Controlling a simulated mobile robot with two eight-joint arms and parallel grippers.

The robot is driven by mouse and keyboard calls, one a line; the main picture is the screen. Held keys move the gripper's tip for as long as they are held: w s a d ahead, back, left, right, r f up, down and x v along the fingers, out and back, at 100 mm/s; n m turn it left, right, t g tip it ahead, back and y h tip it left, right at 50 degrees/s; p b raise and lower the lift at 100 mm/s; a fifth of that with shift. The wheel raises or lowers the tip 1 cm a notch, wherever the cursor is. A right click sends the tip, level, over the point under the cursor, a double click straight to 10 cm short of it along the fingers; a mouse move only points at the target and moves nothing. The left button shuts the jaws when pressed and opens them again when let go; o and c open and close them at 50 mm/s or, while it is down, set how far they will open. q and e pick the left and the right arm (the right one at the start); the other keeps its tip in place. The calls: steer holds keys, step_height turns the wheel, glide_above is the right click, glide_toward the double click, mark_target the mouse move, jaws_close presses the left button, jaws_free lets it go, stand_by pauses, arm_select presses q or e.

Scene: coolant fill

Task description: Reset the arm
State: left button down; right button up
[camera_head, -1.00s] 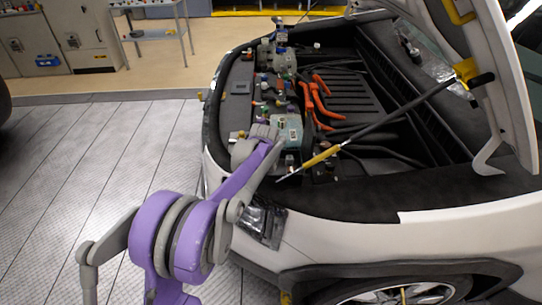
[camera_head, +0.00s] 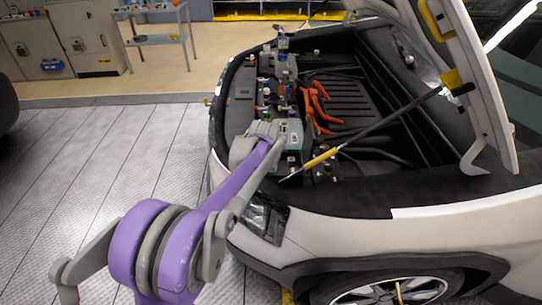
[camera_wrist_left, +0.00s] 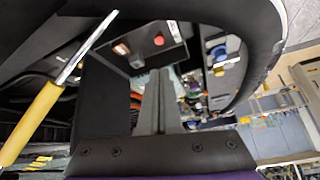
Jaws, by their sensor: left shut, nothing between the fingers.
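My left arm, purple and grey, comes in from the lower left in the head view and reaches over the near-left front of the open car bay. Its grey wrist end is at the bay's components; I cannot make out the fingertips there. In the left wrist view my left gripper (camera_wrist_left: 158,78) shows as two grey fingers pressed together, empty, pointing toward the bay's parts. My right gripper is in neither view.
The white car's raised hood (camera_head: 480,100) is held by a dark rod with a yellow sleeve (camera_head: 322,159), which passes close to my wrist. Orange cables (camera_head: 318,105) and several components fill the bay. The floor (camera_head: 100,160) on the left is clear. A cart (camera_head: 157,38) stands behind.

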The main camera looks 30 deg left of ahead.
arm_select(q)
steer(key=shift+w+f, duration=0.1)
steer(key=shift+f, duration=0.05)
steer(key=s+d+m+h, duration=0.1)
steer(key=s+d, duration=0.6)
steer(key=s, duration=0.5)
steer(key=s+d+m+h, duration=0.1)
steer(key=s+d, duration=0.6)
steer(key=s, duration=0.5)
steer(key=s+d+f, duration=0.1)
steer(key=s+f, duration=0.1)
steer(key=s, duration=0.3)
steer(key=s+d+f+g, duration=0.1)
steer(key=s+d+f, duration=0.1)
steer(key=s, duration=0.2)
steer(key=shift+s+d+h, duration=0.3)
steer(key=shift+s, duration=0.1)
